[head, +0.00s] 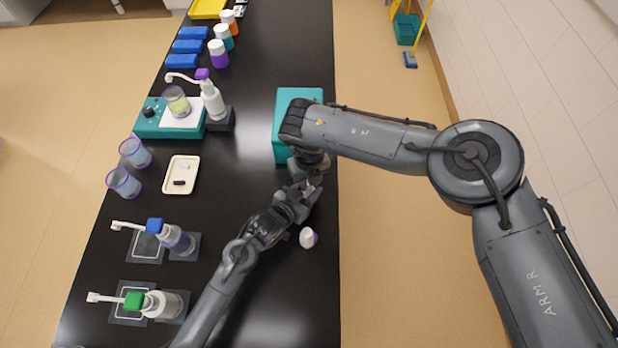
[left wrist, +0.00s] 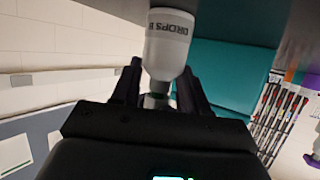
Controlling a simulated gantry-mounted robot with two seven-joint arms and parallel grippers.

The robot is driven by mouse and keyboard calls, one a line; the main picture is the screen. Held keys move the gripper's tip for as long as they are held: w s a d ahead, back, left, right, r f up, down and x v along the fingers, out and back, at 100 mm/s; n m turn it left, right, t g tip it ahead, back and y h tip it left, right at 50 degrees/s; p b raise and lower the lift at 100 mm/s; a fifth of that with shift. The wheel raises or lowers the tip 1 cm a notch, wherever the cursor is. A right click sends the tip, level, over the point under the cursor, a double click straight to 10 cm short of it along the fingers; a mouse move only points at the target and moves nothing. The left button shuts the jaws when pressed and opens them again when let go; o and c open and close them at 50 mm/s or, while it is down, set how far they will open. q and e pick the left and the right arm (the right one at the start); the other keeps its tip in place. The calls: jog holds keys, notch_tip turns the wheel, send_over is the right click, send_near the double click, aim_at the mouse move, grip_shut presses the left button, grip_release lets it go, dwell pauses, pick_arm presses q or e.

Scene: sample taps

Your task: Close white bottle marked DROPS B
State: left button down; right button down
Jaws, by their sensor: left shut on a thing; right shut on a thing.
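The white bottle marked DROPS B (left wrist: 168,45) stands out large in the left wrist view, with its lettering upside down there. Its body tapers to a narrow grey end between the fingers of my left gripper (left wrist: 158,92), which is shut on that end; I cannot tell cap from neck. In the head view, my left gripper (head: 305,192) meets my right gripper (head: 310,176) over the black bench, and together they hide most of the bottle. My right gripper is shut at the bottle, but its fingertips are mostly hidden.
A teal box (head: 298,96) stands just beyond my grippers. Pump bottles (head: 172,238), cups (head: 124,182) and a cream tray (head: 181,175) stand at the left. The bench's right edge is close.

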jog(key=shift+d+f, duration=0.1)
jog(key=shift+f, duration=1.15)
jog(key=shift+s+r, duration=0.35)
jog(key=shift+s, duration=0.05)
jog(key=shift+s+a+r, duration=0.25)
jog(key=shift+r, duration=0.1)
dwell(1.0)
jog(key=shift+f, duration=0.4)
dwell(0.4)
jog(key=shift+w+d, duration=0.1)
jog(key=shift+w, duration=0.05)
dwell(0.3)
jog(key=shift+r, duration=0.1)
jog(key=shift+w+r, duration=0.1)
jog(key=shift+r, duration=0.15)
